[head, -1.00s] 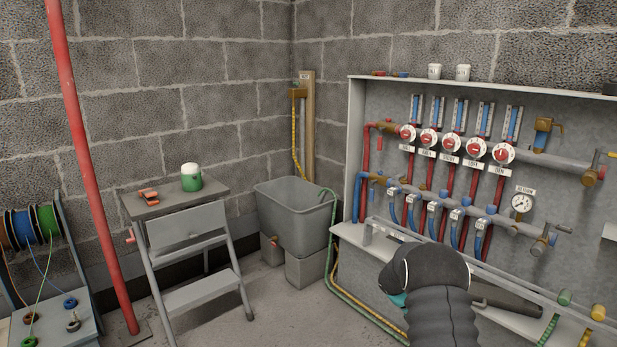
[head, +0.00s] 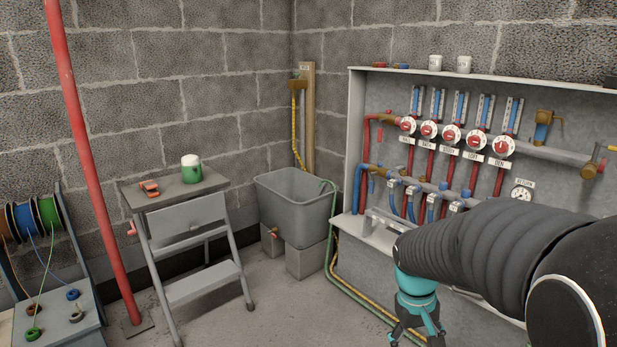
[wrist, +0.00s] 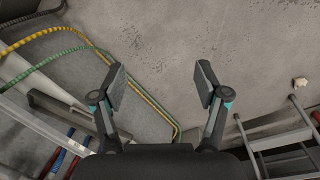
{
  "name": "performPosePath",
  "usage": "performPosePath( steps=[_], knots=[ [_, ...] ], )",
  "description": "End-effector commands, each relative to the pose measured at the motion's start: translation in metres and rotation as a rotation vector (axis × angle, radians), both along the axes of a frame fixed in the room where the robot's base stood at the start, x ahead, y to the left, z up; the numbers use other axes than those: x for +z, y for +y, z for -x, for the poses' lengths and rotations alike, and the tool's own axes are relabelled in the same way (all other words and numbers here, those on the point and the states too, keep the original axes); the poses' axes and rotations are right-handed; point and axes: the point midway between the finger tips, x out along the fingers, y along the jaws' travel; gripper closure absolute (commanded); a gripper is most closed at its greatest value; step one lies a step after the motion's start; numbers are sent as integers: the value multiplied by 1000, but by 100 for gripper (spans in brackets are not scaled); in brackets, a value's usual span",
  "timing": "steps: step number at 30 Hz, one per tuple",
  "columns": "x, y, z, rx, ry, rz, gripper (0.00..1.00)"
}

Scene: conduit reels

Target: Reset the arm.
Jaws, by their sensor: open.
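My gripper (head: 416,338) is at the lower right of the head view, below a teal wrist collar, pointing down in front of the manifold cabinet. Its fingertips are at or past the bottom edge there. In the wrist view my gripper (wrist: 160,85) is open, with its two fingers wide apart and nothing between them. Bare concrete floor (wrist: 170,45) shows between and beyond the fingers. My arm hides the lower right part of the cabinet (head: 355,140) in the head view.
A grey tub (head: 290,212) on blocks stands in the corner. A step stool (head: 190,222) holds a green-and-white mug (head: 191,170) and an orange item (head: 149,189). A red pole (head: 92,160) and cable reels (head: 32,216) are at left. Yellow and green hoses (wrist: 150,100) run along the floor.

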Motion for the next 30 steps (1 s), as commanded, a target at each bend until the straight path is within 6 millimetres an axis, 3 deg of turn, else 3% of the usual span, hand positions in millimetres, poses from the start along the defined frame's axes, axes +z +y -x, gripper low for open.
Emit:
performPosePath(
  steps=[6, 18, 25, 30],
  knots=[
    [33, 24, 47, -60, -137, -68, 26],
    [77, 51, 122, -74, -364, -150, 26],
    [108, 55, 140, -51, -497, -155, 26],
    [114, 55, 143, -46, -520, -156, 26]
  ],
)
